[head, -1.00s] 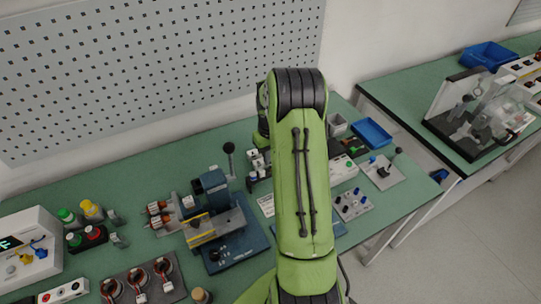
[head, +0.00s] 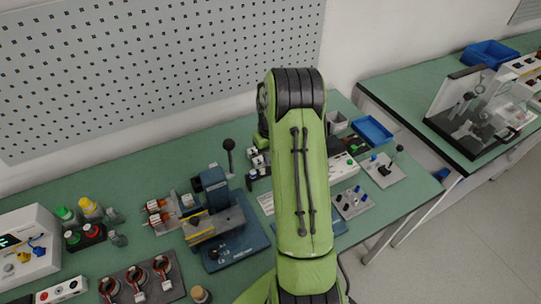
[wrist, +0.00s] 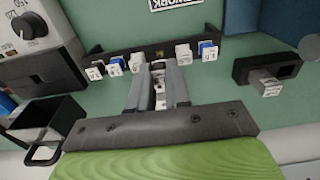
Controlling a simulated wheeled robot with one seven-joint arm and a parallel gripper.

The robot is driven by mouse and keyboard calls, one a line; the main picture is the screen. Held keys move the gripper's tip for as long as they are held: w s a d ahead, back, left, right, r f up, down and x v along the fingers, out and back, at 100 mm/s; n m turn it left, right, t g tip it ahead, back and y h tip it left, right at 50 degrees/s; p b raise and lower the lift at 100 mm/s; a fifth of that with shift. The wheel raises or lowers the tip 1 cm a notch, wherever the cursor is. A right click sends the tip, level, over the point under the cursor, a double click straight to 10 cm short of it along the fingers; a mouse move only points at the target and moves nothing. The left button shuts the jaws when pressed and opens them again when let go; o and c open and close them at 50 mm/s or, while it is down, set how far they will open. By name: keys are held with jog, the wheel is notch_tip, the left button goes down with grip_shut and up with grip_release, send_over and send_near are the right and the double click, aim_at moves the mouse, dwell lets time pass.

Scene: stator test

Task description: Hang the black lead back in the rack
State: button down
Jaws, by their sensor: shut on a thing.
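The rack (wrist: 128,55) is a dark bar across the upper middle of the wrist view. Several white and blue lead ends (wrist: 115,66) sit along it, on both sides of a gap. My gripper (wrist: 158,70) is at that gap, its two grey fingers reaching to the bar. It is shut on a small piece with a pale end and dark parts (wrist: 159,92), which I take to be the black lead. The fingers hide much of it, and I cannot tell whether it touches the rack. In the head view my green arm hides the gripper and most of this spot.
In the wrist view a dark holder with a grey-white block (wrist: 267,82) stands to the right. A black open box (wrist: 48,125) and a dial meter (wrist: 30,30) are at left. In the head view a blue fixture with a lever (head: 222,215) stands left of my arm.

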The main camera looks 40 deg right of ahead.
jog(key=shift+f+b, duration=0.35)
jog(key=shift+f, duration=0.35)
jog(key=shift+f+b, duration=0.75)
jog(key=shift+f, duration=0.2)
jog(key=c, duration=1)
grip_release()
jog(key=shift+r, duration=0.1)
notch_tip(320, 180, up, 16)
jog(key=p, duration=0.2)
jog(key=shift+p, duration=0.3)
